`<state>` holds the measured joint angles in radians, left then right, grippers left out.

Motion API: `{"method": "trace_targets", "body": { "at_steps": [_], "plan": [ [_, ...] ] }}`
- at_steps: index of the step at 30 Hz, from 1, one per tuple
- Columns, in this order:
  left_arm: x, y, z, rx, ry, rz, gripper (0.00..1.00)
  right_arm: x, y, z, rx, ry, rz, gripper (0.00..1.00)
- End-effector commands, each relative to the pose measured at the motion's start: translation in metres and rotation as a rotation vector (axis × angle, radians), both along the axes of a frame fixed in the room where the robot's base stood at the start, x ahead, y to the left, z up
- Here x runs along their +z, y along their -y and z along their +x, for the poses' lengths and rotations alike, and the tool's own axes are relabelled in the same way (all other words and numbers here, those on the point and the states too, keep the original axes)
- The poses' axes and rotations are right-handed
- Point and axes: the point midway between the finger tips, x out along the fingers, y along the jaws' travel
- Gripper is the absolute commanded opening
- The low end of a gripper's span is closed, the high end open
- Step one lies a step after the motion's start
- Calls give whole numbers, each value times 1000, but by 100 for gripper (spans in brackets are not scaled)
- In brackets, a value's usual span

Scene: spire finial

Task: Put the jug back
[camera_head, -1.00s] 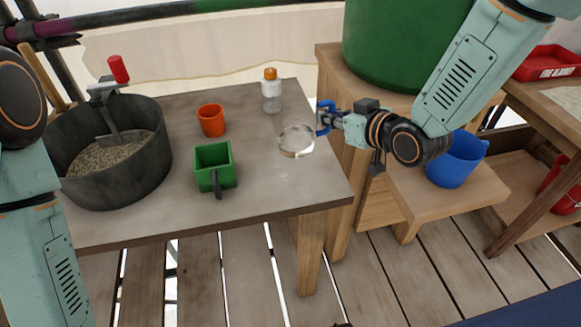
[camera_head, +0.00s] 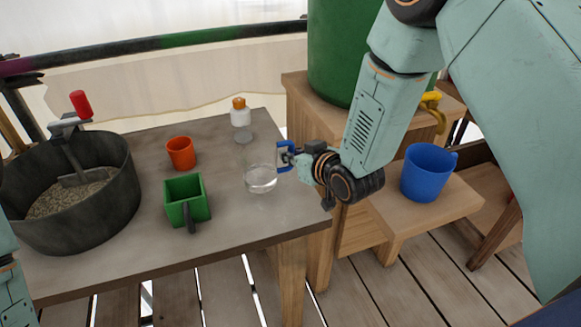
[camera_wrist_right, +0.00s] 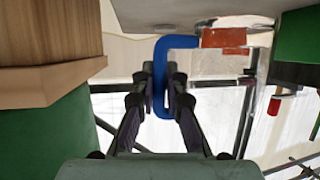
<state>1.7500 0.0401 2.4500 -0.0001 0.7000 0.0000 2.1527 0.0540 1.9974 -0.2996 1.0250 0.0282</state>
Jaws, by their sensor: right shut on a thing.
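The clear jug (camera_head: 261,179) is over the right part of the grey table (camera_head: 222,225) and looks roughly upright. I cannot tell whether its base touches the tabletop. My right gripper (camera_head: 289,155) comes from the right and is shut on the jug's blue handle (camera_head: 281,150). In the right wrist view the blue handle (camera_wrist_right: 161,78) sits between the two fingers, and the see-through body is hard to make out. My left gripper is out of view; only part of my left arm shows at the left edge.
A green square cup (camera_head: 186,200), an orange cup (camera_head: 180,153) and an orange-capped bottle (camera_head: 240,117) stand left of and behind the jug. A dark tub (camera_head: 100,215) is at the far left. A blue bucket (camera_head: 428,172) stands on the wooden step, below a green barrel (camera_head: 335,55).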

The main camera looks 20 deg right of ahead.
Motion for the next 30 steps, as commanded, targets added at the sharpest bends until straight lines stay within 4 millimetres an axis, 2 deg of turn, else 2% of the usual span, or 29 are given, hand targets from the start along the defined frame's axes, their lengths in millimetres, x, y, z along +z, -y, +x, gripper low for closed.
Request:
{"method": "trace_targets", "body": {
  "at_steps": [3,6,18,19,21,27,30],
  "plan": [
    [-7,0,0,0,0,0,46,-19,0,0,1,-1,0,0],
    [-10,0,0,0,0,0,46,-30,0,0,1,0,-1,0],
    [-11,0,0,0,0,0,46,-33,0,0,1,1,0,0],
    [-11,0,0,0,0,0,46,-34,0,0,1,-1,-1,12],
    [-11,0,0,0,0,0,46,-33,0,0,1,-1,-1,18],
    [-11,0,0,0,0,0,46,-33,0,0,1,-1,-1,34],
    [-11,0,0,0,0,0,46,-33,0,0,1,-1,-1,34]
  ]
}}
